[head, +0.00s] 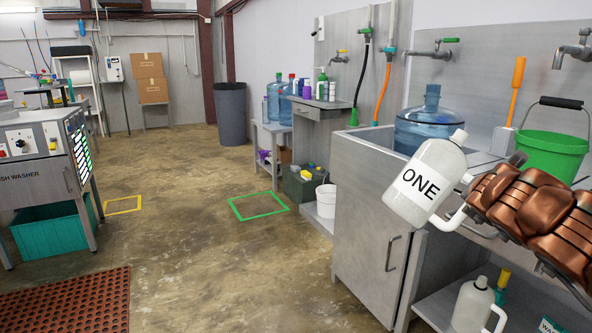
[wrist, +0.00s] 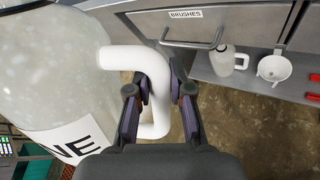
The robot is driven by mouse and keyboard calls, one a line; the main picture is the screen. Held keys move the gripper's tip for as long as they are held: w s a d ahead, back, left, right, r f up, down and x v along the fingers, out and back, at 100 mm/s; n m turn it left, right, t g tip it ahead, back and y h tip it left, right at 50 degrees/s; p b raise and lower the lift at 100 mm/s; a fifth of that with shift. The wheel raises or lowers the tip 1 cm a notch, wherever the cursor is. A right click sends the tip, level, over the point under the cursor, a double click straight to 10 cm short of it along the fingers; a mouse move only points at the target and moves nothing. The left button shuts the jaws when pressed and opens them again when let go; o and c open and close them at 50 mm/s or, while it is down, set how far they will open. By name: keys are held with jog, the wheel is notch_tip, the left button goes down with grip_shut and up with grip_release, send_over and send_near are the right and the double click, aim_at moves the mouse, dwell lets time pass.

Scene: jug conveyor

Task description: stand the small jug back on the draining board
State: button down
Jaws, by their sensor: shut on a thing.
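A white jug labelled ONE (head: 425,182) hangs in the air in front of the steel counter (head: 380,148), tilted with its cap toward the upper right. In the wrist view the jug (wrist: 45,70) fills the left side. My gripper (wrist: 160,90) is shut on its white handle (wrist: 150,62), one finger on each side. In the head view my copper-coloured arm comes in from the right, and the fingers are hard to make out. The draining board cannot be told apart clearly from the counter top, which is partly hidden by the jug and arm.
A BRUSHES drawer (wrist: 195,28) is nearby. The floor to the left is open.

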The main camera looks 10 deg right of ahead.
jog(key=w+a+f+n+y, duration=0.3)
jog(key=a+f, duration=0.2)
jog(key=a, duration=0.4)
jog(key=w+a+f+n+t+y, duration=0.1)
jog(key=w+a+f+n+y, duration=0.2)
jog(key=a, duration=0.6)
jog(key=w+a+f+n+y, duration=0.3)
jog(key=w+a+f+y, duration=0.1)
jog(key=a+f, duration=0.3)
jog(key=shift+w+a+f+n+t+y, duration=0.15)
jog(key=shift+a+n+t+y, duration=0.2)
jog(key=shift+a, duration=1)
jog(key=shift+a+f, duration=0.15)
notch_tip(320, 180, up, 26)
jog(key=p, duration=2.6)
jog(key=shift+r+p, duration=0.25)
jog(key=shift+p, duration=0.15)
jog(key=shift+a, duration=0.15)
